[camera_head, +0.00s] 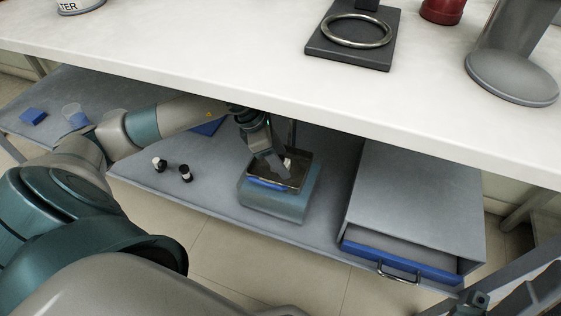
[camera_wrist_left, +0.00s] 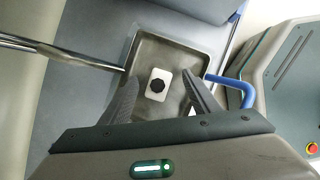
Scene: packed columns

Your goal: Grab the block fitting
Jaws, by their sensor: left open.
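The block fitting (camera_wrist_left: 157,86) is a small white block with a black round knob on top. It lies in a shallow metal tray (camera_wrist_left: 146,50) on the lower shelf. In the head view the fitting (camera_head: 287,163) is a pale spot partly hidden by my gripper. My left gripper (camera_wrist_left: 160,80) is open, its two dark fingers either side of the fitting, with a gap to it on each side. In the head view the left gripper (camera_head: 279,165) points down over the tray. At the bottom right corner, dark parts may belong to my right gripper (camera_head: 518,300); its jaws are unclear.
The tray sits on a blue-grey scale-like base (camera_head: 273,205) with a blue handle beside it. Two small black-and-white fittings (camera_head: 185,173) stand left on the shelf. A grey drawer box (camera_head: 420,190) stands right. The white tabletop (camera_head: 220,50) overhangs my left arm closely.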

